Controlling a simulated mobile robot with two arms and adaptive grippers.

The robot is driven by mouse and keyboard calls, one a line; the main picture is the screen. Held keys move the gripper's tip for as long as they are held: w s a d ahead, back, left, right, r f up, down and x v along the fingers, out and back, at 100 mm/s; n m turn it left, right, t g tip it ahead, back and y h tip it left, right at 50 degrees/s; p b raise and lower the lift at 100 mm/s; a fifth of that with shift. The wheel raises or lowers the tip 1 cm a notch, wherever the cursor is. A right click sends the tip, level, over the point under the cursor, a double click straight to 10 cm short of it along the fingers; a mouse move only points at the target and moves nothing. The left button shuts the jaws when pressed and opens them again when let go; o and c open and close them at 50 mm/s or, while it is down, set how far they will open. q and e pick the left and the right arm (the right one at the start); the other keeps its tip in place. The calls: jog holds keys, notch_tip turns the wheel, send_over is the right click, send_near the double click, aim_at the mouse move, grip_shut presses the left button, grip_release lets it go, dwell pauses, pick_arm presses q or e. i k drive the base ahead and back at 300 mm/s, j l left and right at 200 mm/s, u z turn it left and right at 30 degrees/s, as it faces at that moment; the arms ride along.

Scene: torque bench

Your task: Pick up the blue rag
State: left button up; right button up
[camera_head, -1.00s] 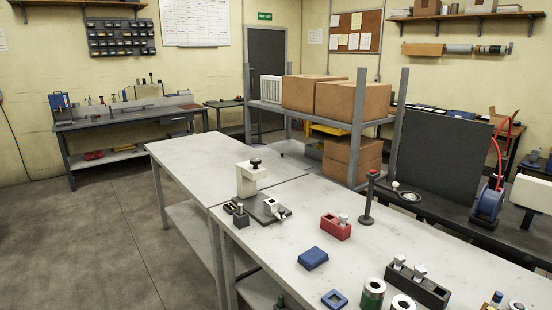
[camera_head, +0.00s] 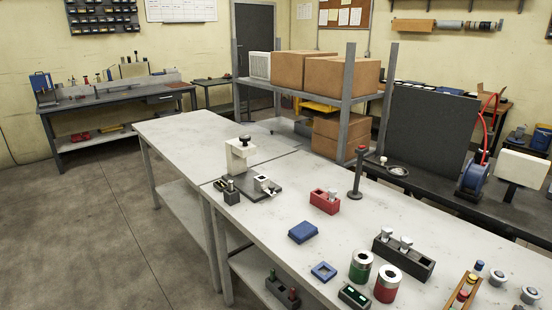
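A blue folded pad that looks like the rag (camera_head: 303,231) lies flat on the light grey workbench (camera_head: 340,236), near the middle of the head view. A blue square frame with an open centre (camera_head: 324,271) lies in front of it, apart from it. Neither of my grippers shows in the head view.
A red block holder (camera_head: 325,201) stands behind the rag. A dark block with metal pieces (camera_head: 403,257), a green can (camera_head: 361,267) and a red can (camera_head: 387,284) stand to its right. A white press-like device (camera_head: 240,156) stands at left. Bare tabletop surrounds the rag.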

aim_at(305, 231)
jog(key=l+u, duration=0.55)
jog(key=u, duration=0.2)
jog(key=l+u, duration=0.35)
jog(key=j, duration=0.1)
